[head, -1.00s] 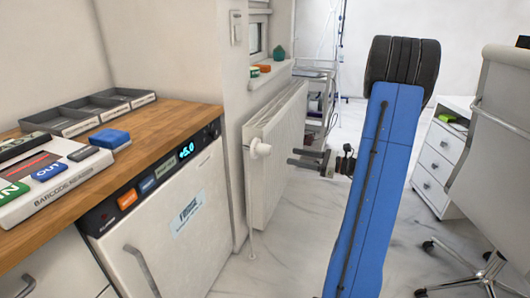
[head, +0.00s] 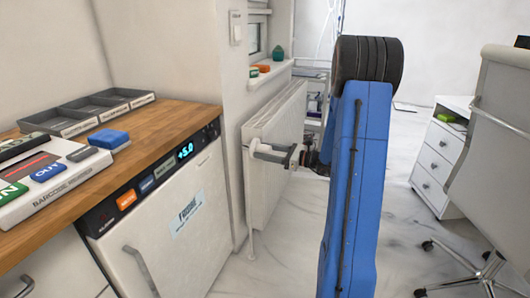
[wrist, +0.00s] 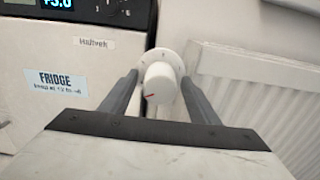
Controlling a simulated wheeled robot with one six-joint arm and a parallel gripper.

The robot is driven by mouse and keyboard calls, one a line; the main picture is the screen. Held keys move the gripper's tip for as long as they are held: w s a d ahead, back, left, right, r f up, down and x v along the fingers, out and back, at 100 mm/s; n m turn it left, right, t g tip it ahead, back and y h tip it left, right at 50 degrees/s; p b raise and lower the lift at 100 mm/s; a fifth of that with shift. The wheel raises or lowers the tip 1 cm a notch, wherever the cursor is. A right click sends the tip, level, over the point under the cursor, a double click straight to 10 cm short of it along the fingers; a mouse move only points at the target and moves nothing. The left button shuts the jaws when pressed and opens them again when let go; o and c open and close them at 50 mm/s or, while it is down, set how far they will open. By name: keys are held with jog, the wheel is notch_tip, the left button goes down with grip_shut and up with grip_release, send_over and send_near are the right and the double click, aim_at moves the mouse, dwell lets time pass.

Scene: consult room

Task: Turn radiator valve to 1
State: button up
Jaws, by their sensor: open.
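The white radiator valve (wrist: 160,84) is a round knob with a red mark on its face, in front of a white dial ring with small dark marks. In the wrist view it sits between the two grey fingers of my gripper (wrist: 160,98), which is open around it. I cannot tell whether either finger touches it, and the dial numbers are too small to read.
The fridge (head: 172,225) with its lit display and wooden counter (head: 160,118) stands left of the radiator. A window sill (head: 268,72) with small objects is above it. A white drawer unit (head: 440,160) and an office chair (head: 490,150) stand at the right.

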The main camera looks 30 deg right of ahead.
jog(key=shift+w+a, duration=0.1)
jog(key=shift+c, duration=0.7)
jog(key=c, duration=0.9)
